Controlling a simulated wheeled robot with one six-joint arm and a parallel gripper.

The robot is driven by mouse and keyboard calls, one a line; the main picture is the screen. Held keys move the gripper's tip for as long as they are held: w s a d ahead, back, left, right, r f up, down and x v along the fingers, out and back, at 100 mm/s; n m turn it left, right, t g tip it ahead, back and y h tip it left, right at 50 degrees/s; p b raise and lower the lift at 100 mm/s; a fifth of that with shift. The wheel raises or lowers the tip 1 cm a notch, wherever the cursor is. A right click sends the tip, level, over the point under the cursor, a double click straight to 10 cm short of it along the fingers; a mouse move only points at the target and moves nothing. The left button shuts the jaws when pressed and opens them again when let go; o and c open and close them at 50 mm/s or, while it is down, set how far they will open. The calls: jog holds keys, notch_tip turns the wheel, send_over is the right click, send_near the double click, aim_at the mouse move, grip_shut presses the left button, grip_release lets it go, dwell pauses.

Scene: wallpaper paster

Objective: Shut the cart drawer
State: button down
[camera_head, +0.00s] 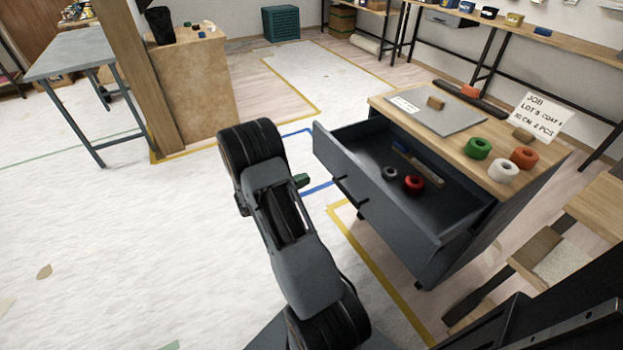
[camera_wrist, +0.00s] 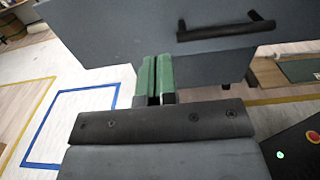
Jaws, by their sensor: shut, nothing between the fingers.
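The cart (camera_head: 455,275) has a wooden top and a dark grey body. Its drawer (camera_head: 360,188) is pulled out to the left, with the inside showing. A red tape roll (camera_head: 413,184), a grey roll (camera_head: 390,173) and a blue-and-wood tool (camera_head: 404,149) lie in it. The drawer's black handle (camera_wrist: 226,32) shows at the upper right in the wrist view. My gripper (camera_head: 301,180), with green fingers, is left of the drawer front. The fingers (camera_wrist: 153,75) are shut and empty, left of the handle and over the panel's lower edge in the wrist view. I cannot tell whether they touch it.
On the cart top are a grey plate (camera_head: 428,115), a green roll (camera_head: 478,148), a white roll (camera_head: 503,171), an orange roll (camera_head: 524,157) and a job card (camera_head: 537,117). A wooden stool (camera_head: 545,262) stands right of the cart. The floor to the left is mostly clear.

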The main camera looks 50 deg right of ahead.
aim_at(342, 165)
jog(key=b+x, duration=0.1)
jog(key=x, duration=1.1)
jog(key=shift+s+d, duration=0.1)
